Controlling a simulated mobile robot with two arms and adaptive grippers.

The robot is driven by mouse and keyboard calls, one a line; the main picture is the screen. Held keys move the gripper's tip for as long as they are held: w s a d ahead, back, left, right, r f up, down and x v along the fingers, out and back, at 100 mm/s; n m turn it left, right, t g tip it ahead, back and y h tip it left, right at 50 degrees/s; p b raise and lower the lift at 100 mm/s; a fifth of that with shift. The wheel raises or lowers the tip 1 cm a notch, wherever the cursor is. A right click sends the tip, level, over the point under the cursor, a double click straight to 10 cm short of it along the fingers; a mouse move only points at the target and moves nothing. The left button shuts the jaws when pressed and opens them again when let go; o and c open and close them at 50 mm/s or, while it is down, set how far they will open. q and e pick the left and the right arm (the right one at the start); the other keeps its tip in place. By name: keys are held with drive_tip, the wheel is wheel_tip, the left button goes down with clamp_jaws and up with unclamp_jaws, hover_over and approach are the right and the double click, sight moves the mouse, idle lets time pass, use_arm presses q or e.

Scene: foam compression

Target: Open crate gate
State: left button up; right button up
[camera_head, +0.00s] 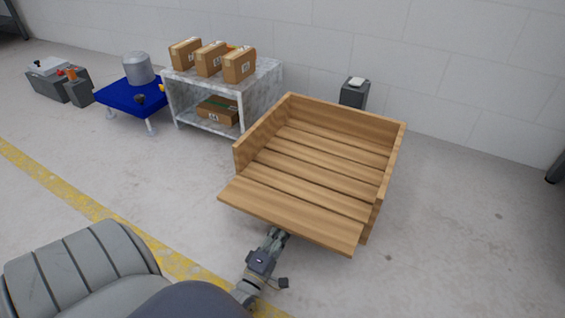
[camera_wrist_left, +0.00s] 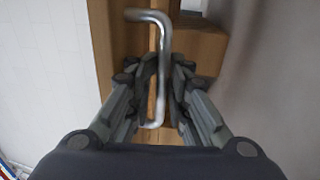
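The wooden crate (camera_head: 395,165) stands on the floor, its slatted inside empty. Its gate (camera_head: 290,212), the wide front panel nearest me, leans outward from the side walls; its exact angle is hard to tell. My left gripper (camera_head: 279,233) is at the gate's front edge, its tips partly hidden there. In the left wrist view, a bent silver handle (camera_wrist_left: 159,22) runs between the fingers of this gripper (camera_wrist_left: 160,75). The fingers are close on both sides of the bar and appear shut on it. My right gripper is in neither view.
A grey shelf (camera_head: 262,100) with several cardboard boxes (camera_head: 210,60) stands behind left. A blue cart (camera_head: 130,97) with a metal pot (camera_head: 138,68) is farther left. A dark bin (camera_head: 354,95) stands behind the crate. Floor to the right is clear.

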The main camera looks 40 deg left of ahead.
use_arm(q)
drive_tip(key=shift+w+a+r, duration=0.15)
drive_tip(key=shift+w+r, duration=0.05)
drive_tip(key=shift+r, duration=0.15)
drive_tip(key=shift+r, duration=0.1)
wheel_tip(320, 180, up, 10)
drive_tip(key=shift+f, duration=0.15)
idle(0.4)
drive_tip(key=shift+s, duration=0.1)
drive_tip(key=shift+s+d+f+b, duration=0.2)
drive_tip(key=shift+s+f, duration=0.4)
drive_tip(key=shift+s, duration=0.1)
drive_tip(key=shift+s+d+f+b, duration=0.15)
drive_tip(key=shift+s+d+f, duration=0.05)
drive_tip(key=shift+s+f, duration=0.45)
drive_tip(key=b, duration=0.2)
approach(277, 220)
drive_tip(key=d, duration=0.1)
drive_tip(key=shift+w, duration=0.35)
